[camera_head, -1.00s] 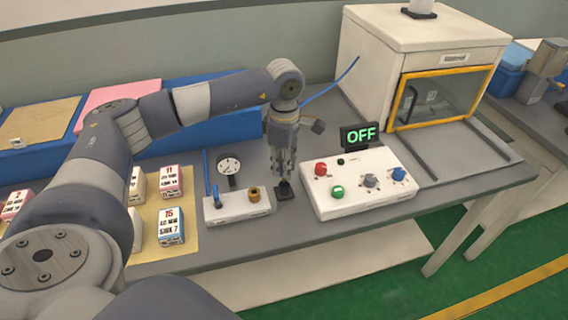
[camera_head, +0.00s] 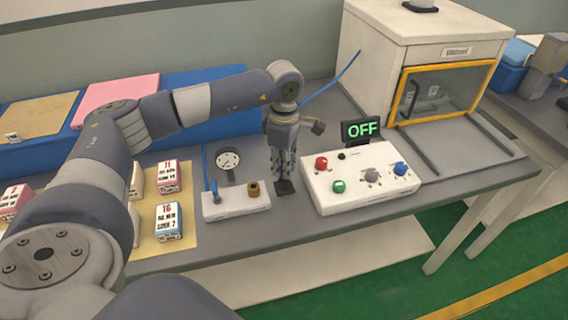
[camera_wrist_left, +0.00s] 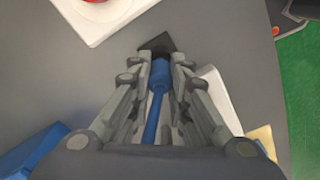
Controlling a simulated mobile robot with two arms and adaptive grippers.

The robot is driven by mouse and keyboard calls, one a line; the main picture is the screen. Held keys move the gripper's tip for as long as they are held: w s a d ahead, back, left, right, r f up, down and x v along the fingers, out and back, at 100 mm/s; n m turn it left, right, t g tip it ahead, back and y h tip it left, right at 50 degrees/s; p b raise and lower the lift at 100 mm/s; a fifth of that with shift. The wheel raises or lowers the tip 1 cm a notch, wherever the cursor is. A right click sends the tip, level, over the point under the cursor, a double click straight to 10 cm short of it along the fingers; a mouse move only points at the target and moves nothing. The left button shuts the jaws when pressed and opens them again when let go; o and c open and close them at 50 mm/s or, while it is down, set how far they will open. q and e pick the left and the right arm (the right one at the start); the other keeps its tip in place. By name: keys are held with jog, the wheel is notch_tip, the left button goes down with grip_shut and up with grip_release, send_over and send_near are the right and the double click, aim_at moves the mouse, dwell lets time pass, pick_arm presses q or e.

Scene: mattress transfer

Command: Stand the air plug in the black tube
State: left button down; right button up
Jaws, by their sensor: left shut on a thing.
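My left gripper (camera_head: 283,174) points down just above a small black piece on the grey table, seemingly the black tube (camera_head: 284,188). The left wrist view shows its fingers (camera_wrist_left: 160,68) shut around the blue air plug (camera_wrist_left: 159,75), with a blue hose running back between them. The black tube (camera_wrist_left: 156,44) shows there just beyond the plug's tip. The fingers hide the plug in the head view, and I cannot tell whether its tip is inside the tube. My right gripper is out of view.
A white block (camera_head: 232,209) with a gauge (camera_head: 228,160) and a brass fitting stands left of the gripper. A white control box (camera_head: 345,197) with coloured knobs and an "OFF" display (camera_head: 363,131) stands close on its right. A cabinet (camera_head: 425,40) stands behind on the right.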

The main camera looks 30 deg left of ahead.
pick_arm(q)
jog(key=shift+f+b, duration=0.6)
jog(key=shift+f, duration=0.3)
jog(key=c, duration=1.4)
grip_release()
jog(key=shift+c, duration=0.2)
jog(key=shift+r, duration=0.1)
notch_tip(320, 180, up, 12)
jog(key=shift+f, duration=0.1)
